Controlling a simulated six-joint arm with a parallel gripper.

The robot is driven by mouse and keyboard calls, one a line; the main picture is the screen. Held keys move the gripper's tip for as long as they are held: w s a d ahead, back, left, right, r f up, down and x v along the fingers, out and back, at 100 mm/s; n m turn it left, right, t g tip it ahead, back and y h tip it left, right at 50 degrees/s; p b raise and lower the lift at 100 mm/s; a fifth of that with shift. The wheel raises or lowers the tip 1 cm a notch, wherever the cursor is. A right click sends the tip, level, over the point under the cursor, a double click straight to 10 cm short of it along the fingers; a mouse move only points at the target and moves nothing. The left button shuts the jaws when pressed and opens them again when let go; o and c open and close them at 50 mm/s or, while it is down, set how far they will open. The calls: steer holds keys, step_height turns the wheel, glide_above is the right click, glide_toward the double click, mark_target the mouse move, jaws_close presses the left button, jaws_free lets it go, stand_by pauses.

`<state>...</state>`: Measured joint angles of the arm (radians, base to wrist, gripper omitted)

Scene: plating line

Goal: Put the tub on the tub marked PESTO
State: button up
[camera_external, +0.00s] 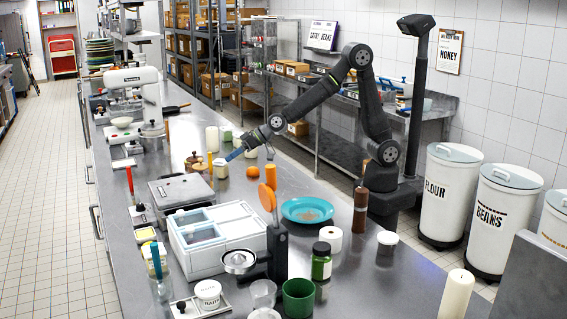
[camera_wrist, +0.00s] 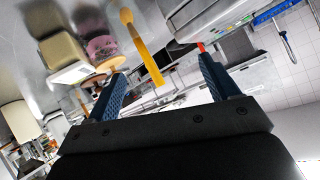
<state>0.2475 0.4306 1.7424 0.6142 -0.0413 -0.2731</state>
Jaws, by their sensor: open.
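My gripper (camera_external: 248,158) is over the far middle of the counter, tilted, with its blue fingers apart. In the wrist view the gripper (camera_wrist: 162,67) is open, and no object is clearly held between its fingers. A small white tub (camera_external: 387,239) stands at the right of the counter. No PESTO label is readable, so I cannot tell which tub bears it.
A yellow-orange stick-like utensil (camera_external: 211,167) stands beside the cream container. A white lidded unit (camera_external: 215,238), a turquoise plate (camera_external: 307,210), a green-labelled jar (camera_external: 321,264) and a brown mill (camera_external: 360,212) occupy the nearer counter. The strip right of the plate is partly clear.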

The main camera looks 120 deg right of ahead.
steer(key=s+d+f+m+g+h, duration=0.25)
steer(key=s+h, duration=0.35)
steer(key=s, duration=0.6)
steer(key=t, duration=0.1)
glide_toward(224, 161)
steer(key=x, duration=0.3)
steer(key=a+x, duration=0.1)
steer(key=x, duration=0.1)
steer(key=shift+w+d+f, duration=0.1)
steer(key=shift+w+f, duration=0.05)
steer(key=shift+w, duration=0.2)
steer(key=x, duration=0.5)
steer(key=shift+s+d, duration=0.2)
steer(key=shift+d, duration=0.1)
steer(key=c, duration=1.3)
